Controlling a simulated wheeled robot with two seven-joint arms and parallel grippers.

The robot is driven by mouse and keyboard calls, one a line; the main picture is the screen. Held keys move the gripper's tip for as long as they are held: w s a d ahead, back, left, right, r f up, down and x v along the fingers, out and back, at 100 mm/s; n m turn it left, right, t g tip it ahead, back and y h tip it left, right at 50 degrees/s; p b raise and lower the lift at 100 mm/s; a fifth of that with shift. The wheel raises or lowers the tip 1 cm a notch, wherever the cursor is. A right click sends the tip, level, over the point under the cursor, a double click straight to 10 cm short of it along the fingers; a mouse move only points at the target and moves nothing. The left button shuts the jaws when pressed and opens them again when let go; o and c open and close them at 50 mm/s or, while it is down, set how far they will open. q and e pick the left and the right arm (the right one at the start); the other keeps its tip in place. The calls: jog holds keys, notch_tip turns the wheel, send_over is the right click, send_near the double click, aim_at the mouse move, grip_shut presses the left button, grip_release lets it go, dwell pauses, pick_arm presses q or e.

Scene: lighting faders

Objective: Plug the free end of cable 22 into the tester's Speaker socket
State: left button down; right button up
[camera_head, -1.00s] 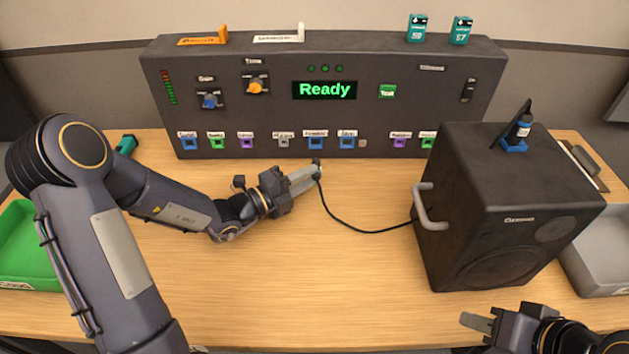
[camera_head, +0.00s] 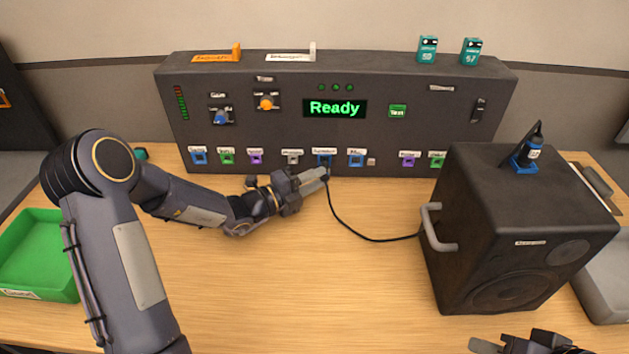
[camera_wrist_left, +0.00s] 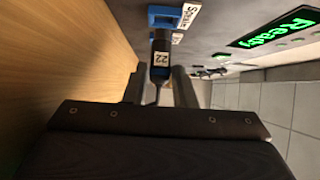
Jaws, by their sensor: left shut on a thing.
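The tester (camera_head: 400,140) stands at the back of the table, its screen reading "Ready". Its blue Speaker socket (camera_head: 323,160) is in the lower row; it also shows in the left wrist view (camera_wrist_left: 162,14). My left gripper (camera_head: 325,174) is shut on the dark plug of cable 22 (camera_wrist_left: 160,62), marked "22", just in front of that socket. The plug points at the socket; whether its tip has entered cannot be told. The cable (camera_head: 350,228) runs from the plug to the black speaker box (camera_head: 475,240). My right gripper (camera_head: 487,346) is partly cut off at the bottom edge.
Other coloured sockets line the tester, with a blue one (camera_head: 356,160) close on the right. A blue-based plug (camera_head: 525,158) stands on the speaker box. A green tray (camera_head: 38,255) is at left, a grey tray (camera_head: 605,285) at right.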

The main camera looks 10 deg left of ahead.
pick_arm(q)
jog(key=shift+p, duration=0.3)
dwell(0.4)
jog(key=shift+w+a+p, duration=0.25)
jog(key=shift+w+p, duration=0.35)
jog(key=shift+w, duration=0.25)
dwell(1.2)
jog(key=shift+w+a+r+p, duration=0.1)
jog(key=shift+w+r+p, duration=0.1)
jog(key=shift+p, duration=0.1)
dwell(0.9)
jog(key=c, duration=1.6)
grip_release()
jog(key=o, duration=0.5)
jog(key=shift+w+f, duration=0.1)
jog(key=shift+f, duration=0.05)
